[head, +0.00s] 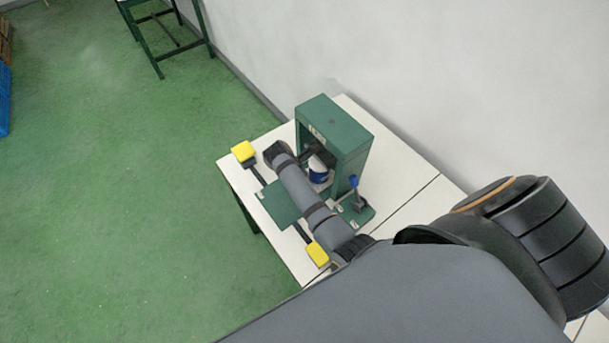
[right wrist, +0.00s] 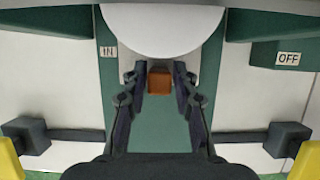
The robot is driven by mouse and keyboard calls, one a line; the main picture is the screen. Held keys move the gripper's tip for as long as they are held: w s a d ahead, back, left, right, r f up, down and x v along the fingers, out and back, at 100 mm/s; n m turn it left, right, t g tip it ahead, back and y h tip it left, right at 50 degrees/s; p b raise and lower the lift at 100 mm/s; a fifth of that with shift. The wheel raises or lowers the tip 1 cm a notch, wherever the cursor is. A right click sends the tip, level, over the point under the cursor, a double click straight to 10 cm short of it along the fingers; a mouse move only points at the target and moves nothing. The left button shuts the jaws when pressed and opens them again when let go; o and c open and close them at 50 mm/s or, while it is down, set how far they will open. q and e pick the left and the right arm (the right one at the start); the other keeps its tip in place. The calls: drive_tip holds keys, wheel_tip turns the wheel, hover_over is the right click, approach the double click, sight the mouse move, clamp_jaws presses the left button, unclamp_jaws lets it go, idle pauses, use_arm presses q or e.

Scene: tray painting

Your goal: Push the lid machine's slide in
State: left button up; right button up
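The green lid machine (head: 340,128) stands on the white table against the wall. Its slide, a flat green plate (head: 280,204), sticks out at the front with yellow-ended bars on both sides. A white and blue round object (head: 318,172) sits in the machine's opening. My right arm reaches over the slide, and its gripper cannot be made out in the head view. In the right wrist view my right gripper (right wrist: 160,75) has its fingers apart above the green plate (right wrist: 160,125). A small orange-brown block (right wrist: 159,83) shows between the fingertips, with gaps beside it. My left gripper is out of view.
The yellow ends (head: 243,151) and (head: 317,254) flank the slide. A blue-knobbed lever (head: 354,184) stands at the machine's right. In the right wrist view an IN label (right wrist: 108,51) and an OFF label (right wrist: 288,59) show. Green floor lies open at left.

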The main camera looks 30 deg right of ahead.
sight(314, 173)
clamp_jaws()
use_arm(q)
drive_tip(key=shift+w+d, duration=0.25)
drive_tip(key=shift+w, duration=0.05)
use_arm(e)
drive_tip(key=d, duration=0.1)
drive_tip(key=d+p, duration=0.2)
drive_tip(key=d, duration=0.1)
drive_tip(key=shift+w+r, duration=0.1)
drive_tip(key=shift+w, duration=0.15)
drive_tip(key=shift+d, duration=0.2)
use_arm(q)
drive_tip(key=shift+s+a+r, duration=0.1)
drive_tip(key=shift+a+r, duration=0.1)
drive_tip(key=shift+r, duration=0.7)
use_arm(e)
drive_tip(key=shift+o, duration=0.3)
unclamp_jaws()
drive_tip(key=o, duration=0.5)
drive_tip(key=shift+d, duration=0.1)
drive_tip(key=shift+c, duration=0.2)
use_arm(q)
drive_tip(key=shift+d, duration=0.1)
